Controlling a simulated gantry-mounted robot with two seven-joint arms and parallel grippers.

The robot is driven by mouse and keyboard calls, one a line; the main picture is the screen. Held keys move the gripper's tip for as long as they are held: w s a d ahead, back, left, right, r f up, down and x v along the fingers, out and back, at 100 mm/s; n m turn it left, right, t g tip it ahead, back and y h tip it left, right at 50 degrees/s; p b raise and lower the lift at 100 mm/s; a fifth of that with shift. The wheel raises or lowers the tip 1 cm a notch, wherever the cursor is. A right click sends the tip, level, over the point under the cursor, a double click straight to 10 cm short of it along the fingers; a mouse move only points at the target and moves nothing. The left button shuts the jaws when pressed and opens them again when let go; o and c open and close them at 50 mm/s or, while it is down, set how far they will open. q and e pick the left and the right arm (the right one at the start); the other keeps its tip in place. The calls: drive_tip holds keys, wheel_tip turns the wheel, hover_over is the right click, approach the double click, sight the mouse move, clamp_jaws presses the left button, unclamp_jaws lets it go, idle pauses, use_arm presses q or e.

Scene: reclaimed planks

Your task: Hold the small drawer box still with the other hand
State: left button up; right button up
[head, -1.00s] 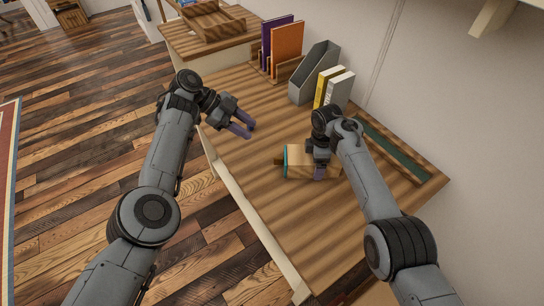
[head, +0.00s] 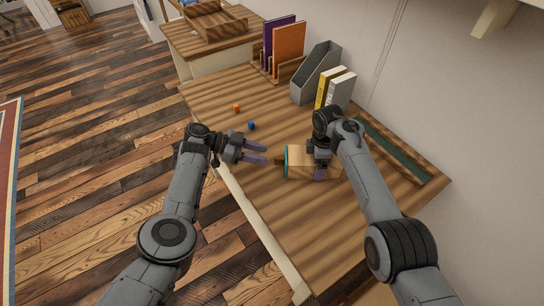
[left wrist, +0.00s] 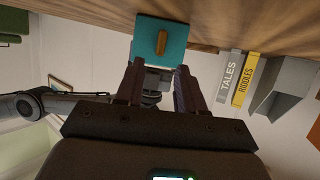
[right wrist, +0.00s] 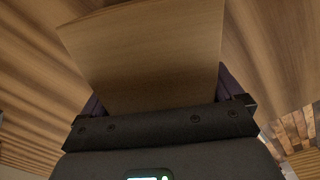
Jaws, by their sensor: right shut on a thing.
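The small drawer box (head: 298,163) lies on the wooden desk. It has a pale wood body, a teal front and a brown handle (left wrist: 161,43). My right gripper (head: 320,166) is shut across the box body from above; the wood fills the right wrist view (right wrist: 150,50) between its fingers. My left gripper (head: 266,153) is open and empty, just left of the teal front (left wrist: 173,32). In the left wrist view the teal front and handle show ahead, between and beyond the open fingers. The box's far end is partly hidden by my right arm.
An orange cube (head: 237,107) and a blue cube (head: 252,125) lie on the desk behind my left gripper. Yellow and white books (head: 339,90), a grey file holder (head: 316,73) and a rack with purple and orange books (head: 288,48) stand along the wall.

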sight(276, 158)
use_arm(q)
drive_tip(key=shift+x, duration=2.5)
clamp_jaws()
